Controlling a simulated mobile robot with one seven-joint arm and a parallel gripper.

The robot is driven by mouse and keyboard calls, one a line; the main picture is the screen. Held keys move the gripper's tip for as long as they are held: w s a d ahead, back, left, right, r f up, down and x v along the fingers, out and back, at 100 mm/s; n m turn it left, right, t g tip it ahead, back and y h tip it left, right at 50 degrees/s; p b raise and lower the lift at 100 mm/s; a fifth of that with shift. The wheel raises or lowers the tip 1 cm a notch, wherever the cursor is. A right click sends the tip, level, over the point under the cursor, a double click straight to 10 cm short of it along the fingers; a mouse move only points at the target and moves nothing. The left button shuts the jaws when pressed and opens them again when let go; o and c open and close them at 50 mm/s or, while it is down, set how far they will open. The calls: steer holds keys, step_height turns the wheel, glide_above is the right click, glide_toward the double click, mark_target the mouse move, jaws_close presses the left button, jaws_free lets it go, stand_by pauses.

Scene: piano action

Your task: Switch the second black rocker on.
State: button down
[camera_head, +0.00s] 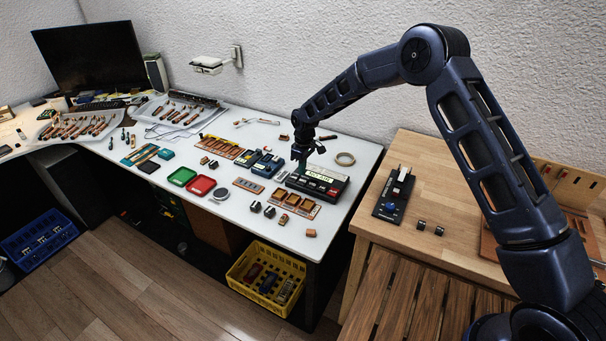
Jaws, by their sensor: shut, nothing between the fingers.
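A black switch box (318,186) with a pale lettered label stands near the right end of the white table. Small rockers in dark, light and reddish tones sit on its sloped top. They are too small to tell which is the second black rocker or how each is set. My gripper (303,164) is shut and empty, pointing down at the box's back left corner. I cannot tell whether it touches the box. The gripper and the box's edge overlap in this view, so part of the box's back is hidden.
Two blue devices (267,164) stand left of the box. A tape ring (345,159) lies behind it and a wooden tray (297,203) in front. Red (201,186) and green (182,177) trays lie further left. A wooden bench (440,185) holds another black panel (394,195).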

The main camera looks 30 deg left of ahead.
mark_target(301, 183)
step_height(301, 183, up, 10)
steer(key=s, duration=0.1)
steer(key=shift+s+r, duration=0.2)
stand_by(0.3)
